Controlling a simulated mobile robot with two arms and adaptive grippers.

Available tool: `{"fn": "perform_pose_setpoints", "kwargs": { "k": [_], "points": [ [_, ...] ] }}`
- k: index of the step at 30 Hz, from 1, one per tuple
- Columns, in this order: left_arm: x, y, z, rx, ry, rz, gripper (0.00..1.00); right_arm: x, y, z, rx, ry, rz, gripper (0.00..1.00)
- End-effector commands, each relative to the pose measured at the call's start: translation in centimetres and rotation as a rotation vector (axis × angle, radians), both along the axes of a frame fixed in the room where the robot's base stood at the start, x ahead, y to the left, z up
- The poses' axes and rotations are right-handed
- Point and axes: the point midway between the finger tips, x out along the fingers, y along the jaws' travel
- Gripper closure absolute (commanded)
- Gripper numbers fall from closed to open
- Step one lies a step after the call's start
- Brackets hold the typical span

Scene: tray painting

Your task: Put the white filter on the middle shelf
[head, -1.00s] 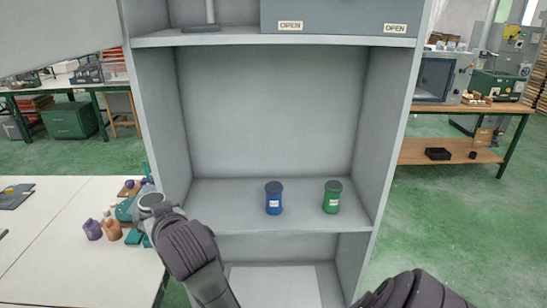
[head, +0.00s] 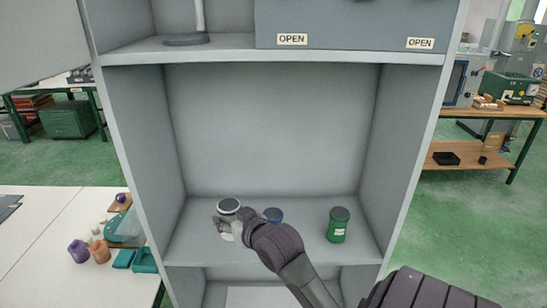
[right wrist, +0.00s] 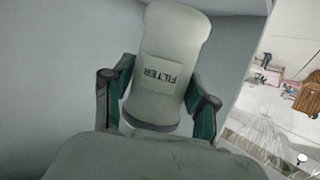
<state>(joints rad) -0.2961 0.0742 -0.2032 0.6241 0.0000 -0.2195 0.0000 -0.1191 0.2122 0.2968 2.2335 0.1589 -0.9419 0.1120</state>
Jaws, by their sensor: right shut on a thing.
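The white filter (right wrist: 168,58), with a dark "FILTER" label, is between the green-padded fingers of my right gripper (right wrist: 158,105) in the right wrist view. In the head view, the filter's grey-rimmed end (head: 229,205) shows at the left part of the middle shelf (head: 200,252). My right gripper (head: 230,226) is shut on it and hides part of its body. My left gripper is not in view.
Cabinet side walls bound the bay. The upper shelf (head: 270,57) holds a grey box labelled "OPEN" (head: 355,25). A white table (head: 50,270) with small bottles is at left.

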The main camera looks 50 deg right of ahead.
Motion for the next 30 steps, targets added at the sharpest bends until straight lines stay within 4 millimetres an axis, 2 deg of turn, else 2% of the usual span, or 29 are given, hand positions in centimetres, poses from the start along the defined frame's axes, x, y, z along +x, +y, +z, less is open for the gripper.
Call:
{"fn": "perform_pose_setpoints", "kwargs": {
  "k": [1, 3, 6, 9, 13, 21, 25, 30],
  "points": [
    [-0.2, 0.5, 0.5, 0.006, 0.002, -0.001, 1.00, 0.1, -1.5, 0.9, -0.003, -0.001, -0.018, 0.81],
    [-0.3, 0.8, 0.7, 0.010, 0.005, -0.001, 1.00, 0.2, -3.0, 1.4, -0.002, -0.001, -0.038, 0.81],
    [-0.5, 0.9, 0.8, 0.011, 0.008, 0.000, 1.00, 0.3, -4.2, 1.9, 0.000, -0.001, -0.053, 0.81],
    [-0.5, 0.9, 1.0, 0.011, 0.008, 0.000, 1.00, 0.8, -4.5, 1.7, 0.004, 0.001, -0.061, 0.82],
    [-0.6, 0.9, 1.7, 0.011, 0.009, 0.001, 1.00, 2.8, -3.3, 0.4, 0.007, 0.002, -0.061, 0.82],
    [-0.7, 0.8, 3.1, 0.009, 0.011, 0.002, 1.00, 8.2, -0.4, -3.2, 0.006, 0.002, -0.062, 0.81],
    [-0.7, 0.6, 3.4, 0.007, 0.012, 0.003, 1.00, 9.8, 0.5, -4.4, 0.004, 0.001, -0.061, 0.81],
    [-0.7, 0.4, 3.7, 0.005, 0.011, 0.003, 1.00, 10.5, 0.9, -5.4, 0.001, 0.002, -0.061, 0.81]
  ]
}}
